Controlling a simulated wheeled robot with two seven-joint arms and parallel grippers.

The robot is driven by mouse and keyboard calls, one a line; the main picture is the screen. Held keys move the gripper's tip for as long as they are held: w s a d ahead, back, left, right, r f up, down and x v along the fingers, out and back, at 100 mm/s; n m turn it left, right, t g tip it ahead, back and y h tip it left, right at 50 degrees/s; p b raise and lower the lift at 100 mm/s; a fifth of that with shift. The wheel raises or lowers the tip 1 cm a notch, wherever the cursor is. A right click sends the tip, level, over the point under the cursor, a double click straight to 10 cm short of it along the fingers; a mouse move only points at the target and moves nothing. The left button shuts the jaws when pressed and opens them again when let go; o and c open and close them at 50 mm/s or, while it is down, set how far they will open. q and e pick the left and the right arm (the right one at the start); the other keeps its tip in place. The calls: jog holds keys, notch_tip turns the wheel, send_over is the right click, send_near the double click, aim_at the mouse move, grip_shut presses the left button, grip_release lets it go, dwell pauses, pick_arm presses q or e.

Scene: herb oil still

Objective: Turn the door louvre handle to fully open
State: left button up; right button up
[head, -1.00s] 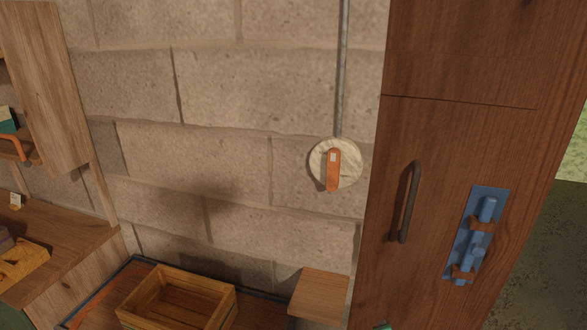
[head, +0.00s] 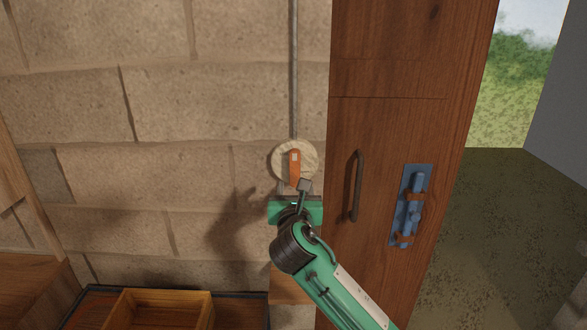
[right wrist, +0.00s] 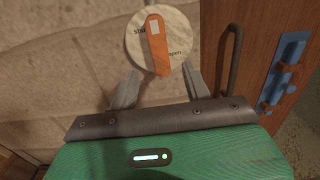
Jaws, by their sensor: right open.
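The louvre handle is an orange lever (head: 294,165) on a round pale plate (head: 279,156) on the stone wall, left of the door. In the head view it points almost straight down. The right wrist view shows the lever (right wrist: 157,45) and plate (right wrist: 178,22), with partly readable lettering, "shu" at the left and "open" at the right. My right gripper (right wrist: 158,88) is open, its two fingers either side of and just short of the lever's lower end. It also shows in the head view (head: 293,188), just below the plate. My left gripper is out of view.
The wooden door (head: 385,130) stands close to the right, with a dark pull handle (head: 356,187) and a blue bolt (head: 409,207). A thin pipe (head: 295,70) runs up from the plate. A wooden crate (head: 160,296) sits below left.

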aim_at(295, 171)
jog(key=w+p, duration=0.2)
jog(key=w, duration=0.6)
jog(key=shift+r, duration=0.1)
jog(key=shift+w, duration=0.6)
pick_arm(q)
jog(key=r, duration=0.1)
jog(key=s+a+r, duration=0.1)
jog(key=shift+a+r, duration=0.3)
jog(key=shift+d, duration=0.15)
pick_arm(e)
jog(key=c, duration=1)
